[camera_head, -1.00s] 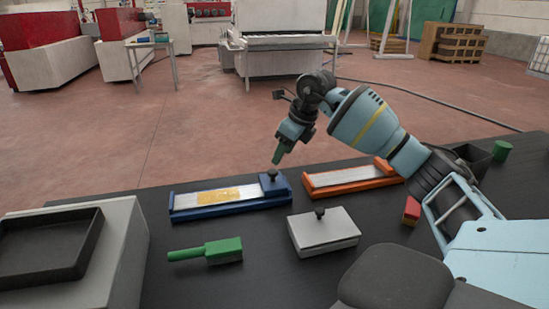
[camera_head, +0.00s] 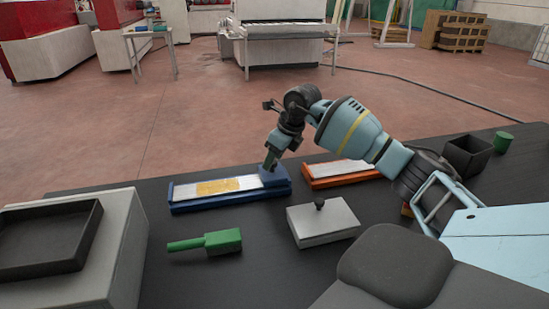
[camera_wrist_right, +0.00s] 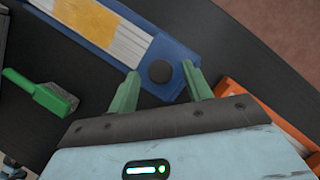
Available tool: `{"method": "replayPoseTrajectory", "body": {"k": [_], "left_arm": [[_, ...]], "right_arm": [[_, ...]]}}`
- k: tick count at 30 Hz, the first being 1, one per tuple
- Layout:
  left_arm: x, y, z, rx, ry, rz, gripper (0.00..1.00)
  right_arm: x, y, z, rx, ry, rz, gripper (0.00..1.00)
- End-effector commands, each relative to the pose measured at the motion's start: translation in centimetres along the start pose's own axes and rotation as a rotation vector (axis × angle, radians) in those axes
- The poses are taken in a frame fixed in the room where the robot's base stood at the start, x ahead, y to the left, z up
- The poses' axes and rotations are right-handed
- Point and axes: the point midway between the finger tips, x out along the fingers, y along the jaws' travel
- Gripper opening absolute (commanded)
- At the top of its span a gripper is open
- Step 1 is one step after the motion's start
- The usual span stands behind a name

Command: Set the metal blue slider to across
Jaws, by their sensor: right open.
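The blue slider (camera_head: 228,189) lies on the dark table, a long blue base with a pale metal strip and a yellow patch. Its dark round knob (camera_wrist_right: 160,71) is on the blue block at the right end of the strip. My right gripper (camera_head: 270,167) is over that end and hides the knob in the head view. In the right wrist view the green fingers of my right gripper (camera_wrist_right: 162,82) are apart, one on each side of the knob; I cannot tell whether they touch it. My left gripper is not in view.
An orange slider (camera_head: 341,173) lies just right of the blue one. A grey lidded box (camera_head: 325,224) and a green-handled tool (camera_head: 222,242) are nearer. A black tray (camera_head: 45,240) sits on a pale block at left. A black bin (camera_head: 468,155) and green cylinder (camera_head: 503,142) stand at right.

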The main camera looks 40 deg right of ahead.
Motion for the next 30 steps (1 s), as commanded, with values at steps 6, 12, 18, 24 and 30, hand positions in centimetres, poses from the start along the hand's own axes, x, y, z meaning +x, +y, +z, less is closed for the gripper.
{"method": "replayPoseTrajectory", "body": {"k": [6, 12, 18, 24, 30], "left_arm": [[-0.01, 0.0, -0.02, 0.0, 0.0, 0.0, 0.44], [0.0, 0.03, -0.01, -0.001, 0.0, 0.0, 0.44], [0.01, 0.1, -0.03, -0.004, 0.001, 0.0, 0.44], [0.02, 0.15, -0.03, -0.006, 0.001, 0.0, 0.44], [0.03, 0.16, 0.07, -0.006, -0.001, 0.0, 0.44]], "right_arm": [[0.68, -0.01, -0.02, -0.001, 0.0, -0.001, 0.5], [0.68, -0.01, -0.02, -0.001, 0.001, -0.001, 0.46], [0.66, -0.01, -0.02, -0.001, 0.001, -0.001, 0.2], [0.65, -0.01, -0.02, -0.001, 0.0, -0.001, 0.0], [0.72, -0.02, 0.08, -0.001, 0.0, -0.001, 0.0]]}}
